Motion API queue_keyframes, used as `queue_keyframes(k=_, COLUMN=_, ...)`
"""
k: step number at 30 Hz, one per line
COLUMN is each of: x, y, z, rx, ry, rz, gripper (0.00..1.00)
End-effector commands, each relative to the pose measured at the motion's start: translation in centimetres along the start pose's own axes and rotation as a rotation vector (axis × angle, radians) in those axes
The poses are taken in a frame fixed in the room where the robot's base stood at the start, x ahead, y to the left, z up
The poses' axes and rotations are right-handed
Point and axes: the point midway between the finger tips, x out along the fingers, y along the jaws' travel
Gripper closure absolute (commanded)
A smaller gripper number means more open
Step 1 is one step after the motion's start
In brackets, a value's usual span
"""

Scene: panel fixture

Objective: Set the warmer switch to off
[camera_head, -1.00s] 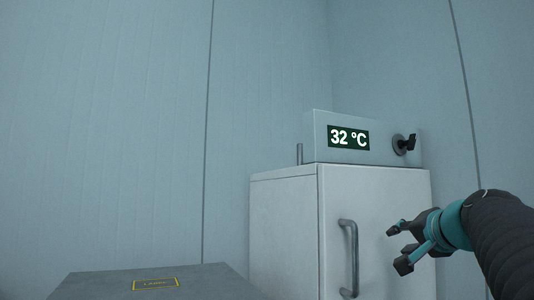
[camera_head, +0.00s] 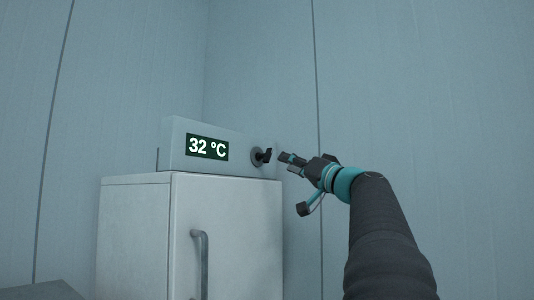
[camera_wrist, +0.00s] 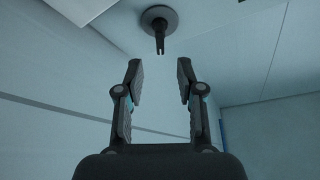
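The warmer switch is a black rotary knob (camera_head: 262,155) on a round grey base at the right end of the panel box, and it also shows at the top middle of the wrist view (camera_wrist: 159,28). My gripper (camera_head: 290,182) is just right of the knob in the head view. In the wrist view my gripper (camera_wrist: 158,82) is open and empty, with the knob ahead of and between the line of its two fingers, apart from them. The display (camera_head: 207,147) on the panel reads 32 °C.
The panel box (camera_head: 180,140) stands on a white cabinet (camera_head: 135,235) with a vertical bar handle (camera_head: 200,262). A grey surface (camera_head: 40,291) shows at the lower left. Pale wall panels stand behind; the space right of the cabinet looks clear.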

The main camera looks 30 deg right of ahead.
Motion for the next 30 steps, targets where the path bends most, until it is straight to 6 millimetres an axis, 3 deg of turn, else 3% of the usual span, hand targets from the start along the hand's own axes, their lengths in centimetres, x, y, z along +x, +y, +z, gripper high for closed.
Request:
queue_keyframes(k=6, x=4.5, y=-0.2, z=-0.1, rx=0.003, ry=-0.003, rz=-0.002, gripper=0.62)
queue_keyframes(k=15, x=8.6, y=-0.1, z=-0.1, rx=0.003, ry=-0.001, rz=0.000, gripper=0.62)
queue_keyframes(k=29, x=9.5, y=0.0, z=0.1, rx=0.002, ry=-0.001, rz=0.002, gripper=0.62)
queue_keyframes(k=30, x=9.5, y=0.0, z=0.1, rx=0.002, ry=-0.001, rz=0.002, gripper=0.72)
